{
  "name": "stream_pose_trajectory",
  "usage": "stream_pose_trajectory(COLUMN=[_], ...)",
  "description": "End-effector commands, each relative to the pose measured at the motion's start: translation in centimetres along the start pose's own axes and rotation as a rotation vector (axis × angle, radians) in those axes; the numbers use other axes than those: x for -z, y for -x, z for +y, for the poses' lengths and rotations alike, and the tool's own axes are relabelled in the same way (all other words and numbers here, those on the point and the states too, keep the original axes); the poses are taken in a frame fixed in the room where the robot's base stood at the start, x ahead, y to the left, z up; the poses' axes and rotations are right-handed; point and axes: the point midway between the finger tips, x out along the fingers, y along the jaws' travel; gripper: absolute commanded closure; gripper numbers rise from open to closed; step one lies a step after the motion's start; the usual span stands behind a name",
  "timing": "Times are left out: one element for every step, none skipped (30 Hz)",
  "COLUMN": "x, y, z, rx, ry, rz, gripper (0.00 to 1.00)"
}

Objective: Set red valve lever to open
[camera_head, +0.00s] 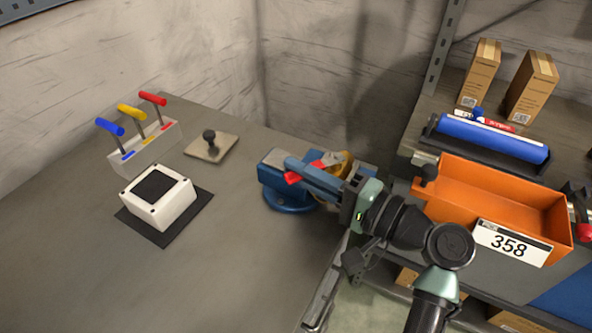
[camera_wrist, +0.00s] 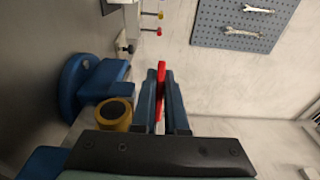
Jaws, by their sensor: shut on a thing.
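A blue vise (camera_head: 286,199) stands on the workbench (camera_head: 240,270) near its right edge. A brass valve body (camera_head: 343,160) sits at the vise; it also shows in the wrist view (camera_wrist: 113,112) beside my gripper. The red valve lever (camera_head: 292,177) shows on both sides of my blue finger, which hides its middle. My gripper (camera_head: 296,166) reaches over the vise from the right. In the wrist view, my two fingers (camera_wrist: 160,82) are shut on the red lever (camera_wrist: 161,90), with its tip sticking out beyond them. Whether the lever stands open or closed I cannot tell.
A block with blue, yellow and red switch levers (camera_head: 145,148) stands at the back left. A white box (camera_head: 178,208) sits on a black mat, and a plate with a black knob (camera_head: 210,145) lies behind. An orange bin (camera_head: 490,195) is on the right shelf. The front bench is clear.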

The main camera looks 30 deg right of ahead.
Motion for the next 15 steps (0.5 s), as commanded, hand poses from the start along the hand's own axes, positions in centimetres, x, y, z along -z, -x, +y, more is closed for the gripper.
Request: stream_pose_trajectory(x=[0.04, 0.04, 0.05, 0.05, 0.05, 0.04, 0.04, 0.04, 0.04, 0.03, 0.03, 0.03, 0.03, 0.03, 0.04], y=[0.16, 0.16, 0.16, 0.16, 0.16, 0.14, 0.13, 0.12, 0.10, 0.09, 0.08, 0.07, 0.08, 0.13, 0.28], z=[0.21, 0.21, 0.21, 0.21, 0.21, 0.20, 0.19, 0.17, 0.15, 0.14, 0.13, 0.11, 0.10, 0.09, 0.08], rx=[-0.003, -0.003, -0.003, -0.003, -0.003, -0.003, -0.003, -0.003, -0.002, -0.002, -0.002, -0.002, -0.002, -0.001, -0.001], ry=[-0.004, -0.004, -0.004, -0.004, -0.004, -0.004, -0.004, -0.004, -0.003, -0.003, -0.003, -0.002, -0.002, -0.002, -0.002], rz=[0.002, 0.002, 0.003, 0.003, 0.003, 0.003, 0.003, 0.003, 0.002, 0.002, 0.002, 0.002, 0.002, 0.002, 0.003], gripper=[1.00, 1.00, 1.00, 1.00, 0.84, 0.77, 0.76, 0.76, 0.76, 0.76, 0.76, 0.76, 0.76, 0.76, 0.76])
